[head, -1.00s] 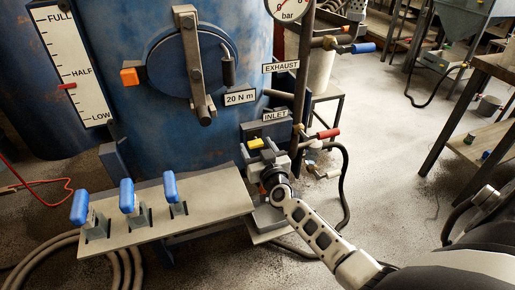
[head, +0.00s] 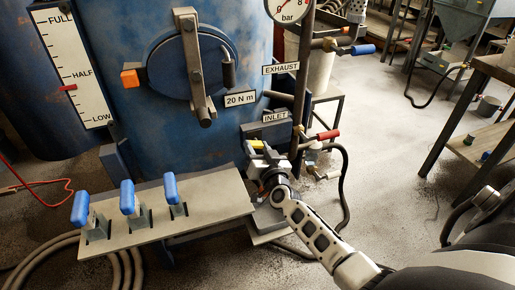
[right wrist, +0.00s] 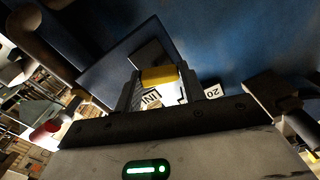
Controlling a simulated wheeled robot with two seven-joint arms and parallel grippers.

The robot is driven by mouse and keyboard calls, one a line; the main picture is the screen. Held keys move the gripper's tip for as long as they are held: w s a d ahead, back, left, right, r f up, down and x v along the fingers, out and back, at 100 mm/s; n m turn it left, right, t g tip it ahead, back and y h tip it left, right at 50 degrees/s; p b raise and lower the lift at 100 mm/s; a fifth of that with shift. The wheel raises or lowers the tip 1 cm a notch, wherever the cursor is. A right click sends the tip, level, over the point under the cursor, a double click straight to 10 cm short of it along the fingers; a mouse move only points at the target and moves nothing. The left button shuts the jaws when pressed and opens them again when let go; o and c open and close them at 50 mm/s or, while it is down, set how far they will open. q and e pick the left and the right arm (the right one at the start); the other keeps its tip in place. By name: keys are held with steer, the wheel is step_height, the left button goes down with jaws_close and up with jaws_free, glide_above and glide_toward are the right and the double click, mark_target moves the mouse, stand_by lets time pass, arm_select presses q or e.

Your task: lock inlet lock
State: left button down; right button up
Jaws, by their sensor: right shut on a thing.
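My right gripper (head: 262,156) is below the INLET sign (head: 275,116), at the foot of the blue pot. It is shut on a small yellow piece, the inlet lock (head: 256,144). In the right wrist view, the yellow piece (right wrist: 160,77) sits between the two fingertips (right wrist: 160,90), with part of a white label behind it. The red-handled inlet valve (head: 328,135) is just right of the gripper, apart from it. The gripper and wrist hide much of the grey fitting behind them. My left gripper is not in view.
A grey panel with several blue levers (head: 128,197) stands left of my right gripper. A vertical pipe (head: 301,85) with a gauge and a blue-handled exhaust valve (head: 362,49) rises close behind. A black hose (head: 345,180) curves at the right. Open floor lies farther right.

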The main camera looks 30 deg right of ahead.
steer(key=m, duration=0.5)
steer(key=shift+d+r+m, duration=0.1)
steer(key=shift+m, duration=0.3)
steer(key=m, duration=0.2)
steer(key=shift+m+b, duration=0.3)
steer(key=m, duration=0.4)
steer(key=shift+s+d+r+b, duration=0.1)
steer(key=shift+d+b, duration=0.1)
steer(key=shift+b, duration=0.15)
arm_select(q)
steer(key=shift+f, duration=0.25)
arm_select(e)
steer(key=shift+m, duration=0.8)
steer(key=o, duration=1)
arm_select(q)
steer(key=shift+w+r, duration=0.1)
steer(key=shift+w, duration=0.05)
arm_select(e)
steer(key=v, duration=1.6)
steer(key=shift+d, duration=0.15)
